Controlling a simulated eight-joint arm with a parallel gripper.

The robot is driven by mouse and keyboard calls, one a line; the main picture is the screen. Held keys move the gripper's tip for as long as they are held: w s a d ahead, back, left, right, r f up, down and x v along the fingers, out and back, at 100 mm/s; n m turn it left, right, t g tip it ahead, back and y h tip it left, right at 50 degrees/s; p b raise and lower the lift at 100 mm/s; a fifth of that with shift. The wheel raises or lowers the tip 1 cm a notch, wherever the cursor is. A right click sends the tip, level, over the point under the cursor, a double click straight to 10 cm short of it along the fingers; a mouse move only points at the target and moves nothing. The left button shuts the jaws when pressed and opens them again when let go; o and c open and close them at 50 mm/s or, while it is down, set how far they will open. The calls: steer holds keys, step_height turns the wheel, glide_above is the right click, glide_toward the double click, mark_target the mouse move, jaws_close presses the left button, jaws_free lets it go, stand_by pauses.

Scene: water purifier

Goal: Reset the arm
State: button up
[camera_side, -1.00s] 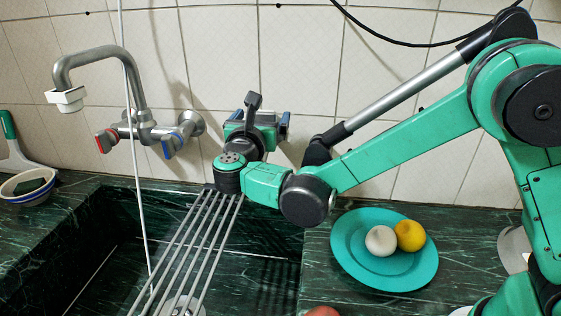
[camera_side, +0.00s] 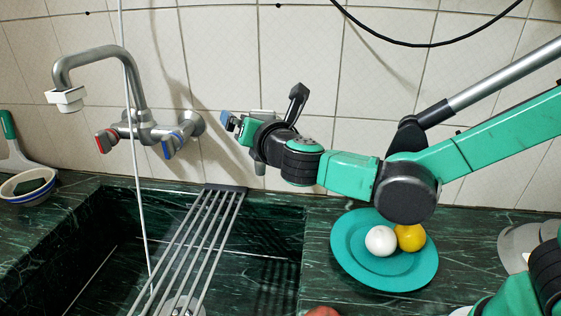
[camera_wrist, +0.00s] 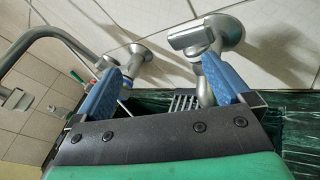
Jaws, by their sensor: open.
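My gripper (camera_side: 232,122) is in the air near the tiled wall, above the back edge of the sink. In the wrist view my gripper (camera_wrist: 160,85) shows two blue finger pads spread wide apart, with nothing between them. The faucet (camera_side: 125,100) is on the wall to the left of the gripper, apart from it in the side view.
A teal plate (camera_side: 355,260) with a white ball (camera_side: 380,241) and a yellow ball (camera_side: 410,238) lies on the counter below my arm. A metal rack (camera_side: 195,245) spans the sink. A bowl (camera_side: 28,186) stands far left. A white cord (camera_side: 138,190) hangs before the faucet.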

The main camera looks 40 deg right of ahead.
steer(key=s+d+f+m+g, duration=0.4)
steer(key=s+d+m+g, duration=0.4)
steer(key=m, duration=0.7)
steer(key=s+d+f+m+y, duration=0.1)
steer(key=s+f+m+y, duration=0.2)
steer(key=m, duration=1)
steer(key=s, duration=0.3)
steer(key=shift+s+d, duration=0.2)
steer(key=shift+d, duration=0.05)
